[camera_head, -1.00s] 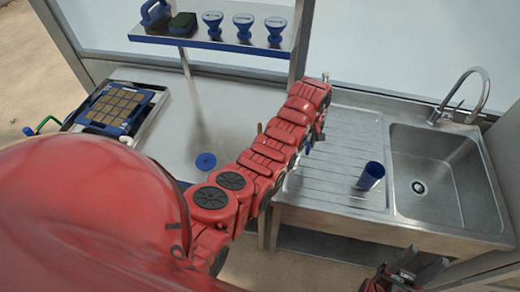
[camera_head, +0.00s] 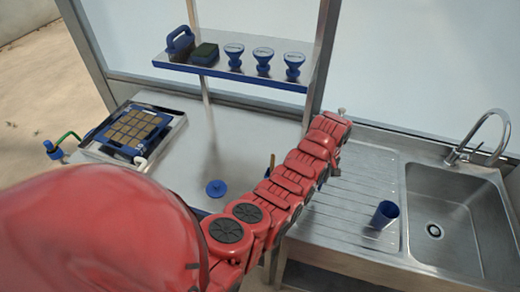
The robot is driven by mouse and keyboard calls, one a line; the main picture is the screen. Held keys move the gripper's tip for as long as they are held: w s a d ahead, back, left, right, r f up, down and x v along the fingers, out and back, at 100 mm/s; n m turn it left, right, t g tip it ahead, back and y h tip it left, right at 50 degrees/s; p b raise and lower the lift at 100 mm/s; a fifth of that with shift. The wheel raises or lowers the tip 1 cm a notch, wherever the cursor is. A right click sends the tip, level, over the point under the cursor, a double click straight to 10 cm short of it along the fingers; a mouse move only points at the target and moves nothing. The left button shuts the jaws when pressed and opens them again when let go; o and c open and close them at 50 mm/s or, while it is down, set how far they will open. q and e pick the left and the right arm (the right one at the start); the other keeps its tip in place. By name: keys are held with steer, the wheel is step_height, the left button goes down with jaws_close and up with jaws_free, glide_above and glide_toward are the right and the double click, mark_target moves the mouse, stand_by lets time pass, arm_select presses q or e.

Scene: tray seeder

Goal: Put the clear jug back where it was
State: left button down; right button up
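I cannot make out a clear jug for certain. A dark blue cup-like vessel (camera_head: 385,214) stands upright on the ribbed drainboard (camera_head: 350,200), left of the sink basin. My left arm reaches from the lower left across the bench to the drainboard's back left corner. Its own links hide most of my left gripper; only a small dark part shows by the arm's far end, so its fingers and anything in them cannot be read. The gripper is apart from the blue vessel. My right gripper is out of view.
A seed tray (camera_head: 135,133) sits at the bench's left. A blue disc (camera_head: 216,188) lies on the bench. The sink (camera_head: 445,225) is empty.

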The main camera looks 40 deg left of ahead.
arm_select(q)
steer(key=shift+s+d, duration=0.15)
steer(key=shift+d, duration=0.15)
steer(key=s+d+r+m+p, duration=0.2)
steer(key=s+d+m+p, duration=0.4)
steer(key=s+d, duration=0.75)
steer(key=w+a+f+b, duration=0.1)
steer(key=w+f+b, duration=0.1)
steer(key=w+b, duration=0.4)
steer(key=w+a+f+b, duration=0.1)
steer(key=w+f+b, duration=0.1)
steer(key=w+b, duration=0.5)
steer(key=shift+w+f, duration=0.35)
steer(key=shift+w, duration=0.85)
